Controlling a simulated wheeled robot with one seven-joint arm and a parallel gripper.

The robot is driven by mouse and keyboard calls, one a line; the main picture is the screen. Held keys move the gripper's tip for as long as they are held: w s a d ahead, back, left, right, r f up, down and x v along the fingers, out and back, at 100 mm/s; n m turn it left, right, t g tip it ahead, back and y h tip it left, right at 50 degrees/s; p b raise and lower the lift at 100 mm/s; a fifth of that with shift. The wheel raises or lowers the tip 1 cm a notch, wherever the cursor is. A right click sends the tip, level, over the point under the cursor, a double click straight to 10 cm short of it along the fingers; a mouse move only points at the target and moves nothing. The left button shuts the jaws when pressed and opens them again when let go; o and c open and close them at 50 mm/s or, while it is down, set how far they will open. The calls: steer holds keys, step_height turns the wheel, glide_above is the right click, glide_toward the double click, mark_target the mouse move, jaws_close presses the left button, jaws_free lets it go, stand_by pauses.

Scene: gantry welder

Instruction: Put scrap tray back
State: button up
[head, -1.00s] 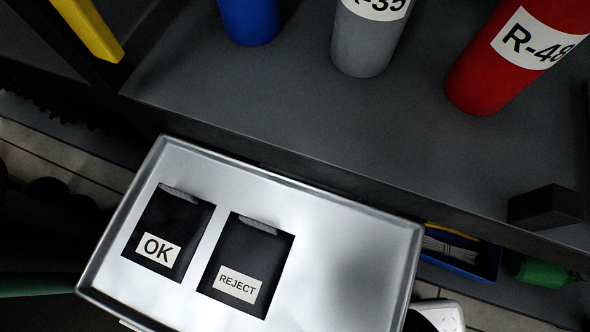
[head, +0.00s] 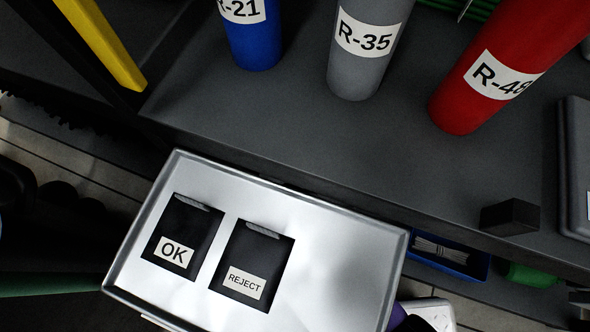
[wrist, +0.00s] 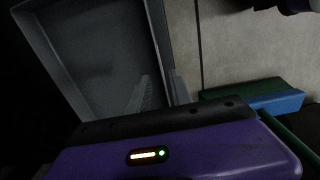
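In the wrist view, a dark grey tray (wrist: 95,50) with raised walls fills the upper left; I take it for the scrap tray. The purple body of my gripper fills the bottom. The ridged fingers of my gripper (wrist: 162,92) stand on either side of the tray's near right wall and appear shut on it. The contact is dim.
A silver tray (head: 335,250) with OK and REJECT pockets lies in front of the dark bench (head: 420,165). Blue (head: 255,45), grey (head: 350,75) and red (head: 460,105) cylinders and a black block (head: 510,217) stand on the bench. A blue bin (head: 448,258) sits below.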

step_height(320, 180, up, 4)
steer(key=shift+p, duration=0.65)
steer(key=s+d+r+m+t+y, duration=0.2)
steer(key=s+d+r+m+t, duration=0.2)
steer(key=s+d+m+t, duration=0.5)
steer(key=s+d+r+m+t, duration=0.1)
steer(key=s+d+r+t, duration=0.1)
steer(key=r, duration=0.7)
steer(key=s+d+r+m+t+h, duration=0.1)
steer(key=d+r, duration=0.4)
steer(key=r, duration=0.5)
steer(key=s+d+r+m+t+h, duration=0.1)
steer(key=s+d+r+m+t, duration=0.1)
steer(key=r, duration=0.7)
steer(key=shift+s+d+r+m+t, duration=0.35)
steer(key=shift+s+d+t, duration=0.25)
steer(key=shift+s, duration=0.25)
